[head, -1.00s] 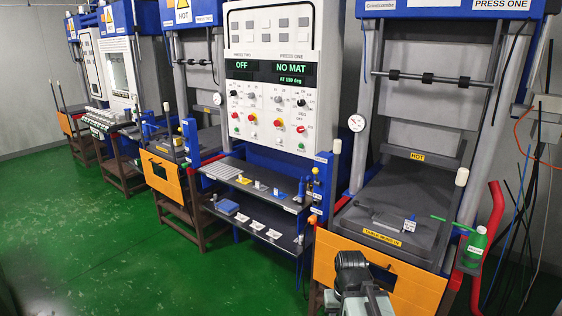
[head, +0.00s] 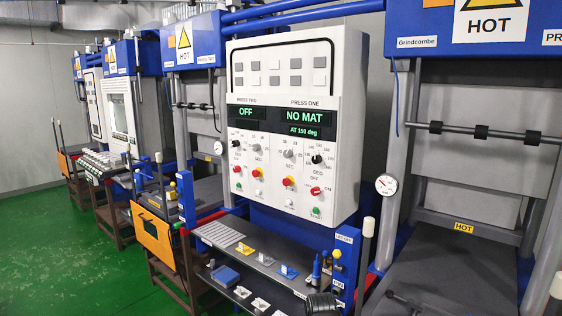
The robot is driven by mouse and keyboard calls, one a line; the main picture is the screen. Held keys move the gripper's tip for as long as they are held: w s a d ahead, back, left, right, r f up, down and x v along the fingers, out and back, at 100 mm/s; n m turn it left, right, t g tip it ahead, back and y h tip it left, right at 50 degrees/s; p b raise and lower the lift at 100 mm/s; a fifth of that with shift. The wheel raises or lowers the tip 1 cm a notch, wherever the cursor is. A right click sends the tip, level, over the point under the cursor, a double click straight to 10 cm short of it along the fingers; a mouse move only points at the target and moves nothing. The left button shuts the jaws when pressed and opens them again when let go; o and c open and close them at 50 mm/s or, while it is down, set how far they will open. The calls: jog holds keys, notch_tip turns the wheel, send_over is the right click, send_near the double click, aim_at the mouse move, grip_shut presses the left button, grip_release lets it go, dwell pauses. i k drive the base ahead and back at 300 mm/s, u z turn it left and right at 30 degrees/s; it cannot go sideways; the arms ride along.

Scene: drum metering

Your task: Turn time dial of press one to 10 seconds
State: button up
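The white control panel (head: 290,75) stands in the middle of the head view. Under the PRESS ONE heading on its right half, a grey dial (head: 289,153) appears to be the time dial; its small scale and pointer are too small to read. A black dial (head: 317,159), seemingly marked in degrees, sits to its right. The press one display (head: 304,117) reads "NO MAT" and "AT 150 deg". A dark ribbed part of my arm or gripper (head: 321,304) shows at the bottom edge, well below the panel and apart from the dials. Its fingers cannot be made out.
Below the dials are a red emergency button (head: 288,181), a red switch (head: 315,190) and a green button (head: 316,210). A shelf (head: 215,234) with small coloured items juts out under the panel. Press one, marked HOT (head: 464,228), stands right. Green floor is open at left.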

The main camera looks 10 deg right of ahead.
aim_at(288, 153)
jog(key=u, duration=0.6)
jog(key=i, duration=1.6)
jog(key=u, duration=0.75)
